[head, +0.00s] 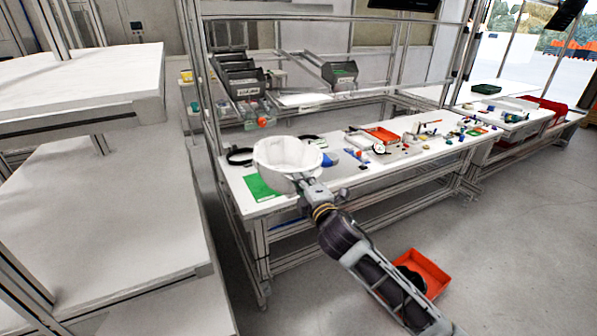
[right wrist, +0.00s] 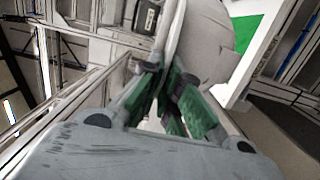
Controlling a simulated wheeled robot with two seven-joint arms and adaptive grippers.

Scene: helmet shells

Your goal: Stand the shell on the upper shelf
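The white helmet shell (head: 287,158) is held by my right gripper (head: 306,186), in front of the workbench's near left corner in the head view. Its open side faces up, and the gripper has its rim at the lower right. In the right wrist view the shell (right wrist: 205,45) rises beyond the green-padded fingers (right wrist: 168,92), which are closed on its edge. The upper shelf (head: 90,85) is the white board at the left of the head view, with a lower shelf (head: 105,205) beneath it. Both visible shelf tops look clear. My left gripper is not in view.
The workbench (head: 345,180) carries a green sheet (head: 262,187), a black ring (head: 240,156) and several small parts. Its metal uprights stand between shelf and bench. A red bin (head: 422,272) is on the floor under my right arm. Grey floor lies open at the right.

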